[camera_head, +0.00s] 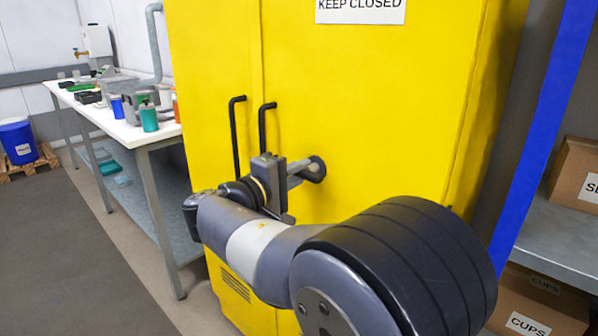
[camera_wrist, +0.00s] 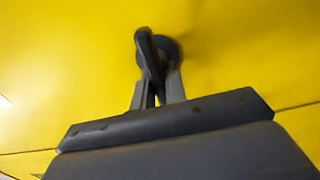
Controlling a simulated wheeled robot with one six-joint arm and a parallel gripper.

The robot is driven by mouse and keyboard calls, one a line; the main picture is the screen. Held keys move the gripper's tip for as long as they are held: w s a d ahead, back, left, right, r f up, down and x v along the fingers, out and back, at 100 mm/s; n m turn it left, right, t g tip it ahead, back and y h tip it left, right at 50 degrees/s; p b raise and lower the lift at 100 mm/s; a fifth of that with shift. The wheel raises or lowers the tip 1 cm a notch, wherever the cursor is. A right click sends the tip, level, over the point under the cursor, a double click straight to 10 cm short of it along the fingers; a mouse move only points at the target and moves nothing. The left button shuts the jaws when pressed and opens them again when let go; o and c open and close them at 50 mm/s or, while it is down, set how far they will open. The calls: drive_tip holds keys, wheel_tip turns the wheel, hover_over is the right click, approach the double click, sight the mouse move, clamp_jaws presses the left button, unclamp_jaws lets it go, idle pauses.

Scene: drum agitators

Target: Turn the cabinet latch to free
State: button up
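The yellow cabinet (camera_head: 360,110) stands in front of me with its doors closed. Its dark latch (camera_head: 317,169) has a round base on the right door, partly hidden by my gripper (camera_head: 301,172). In the wrist view the latch lever (camera_wrist: 149,52) slants a little, from upper left down to lower right, in front of its round base. The two grey fingers of my gripper (camera_wrist: 160,88) lie on either side of the lever's lower part and appear closed on it.
Two black door handles (camera_head: 236,135) are left of the latch. A white workbench (camera_head: 130,128) with bottles and bins stands at the left. A blue-posted shelf (camera_head: 545,225) with cardboard boxes is close at the right. Grey floor (camera_head: 70,250) is clear at the left.

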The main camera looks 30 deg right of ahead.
drive_tip(key=o, duration=0.5)
drive_tip(key=shift+c, duration=0.2)
drive_tip(key=p+v, duration=0.1)
drive_tip(key=v, duration=1)
drive_tip(key=shift+d, duration=0.1)
drive_tip(key=b+x, duration=0.1)
drive_tip(key=x, duration=0.9)
drive_tip(key=shift+w+d, duration=0.15)
drive_tip(key=shift+d, duration=0.2)
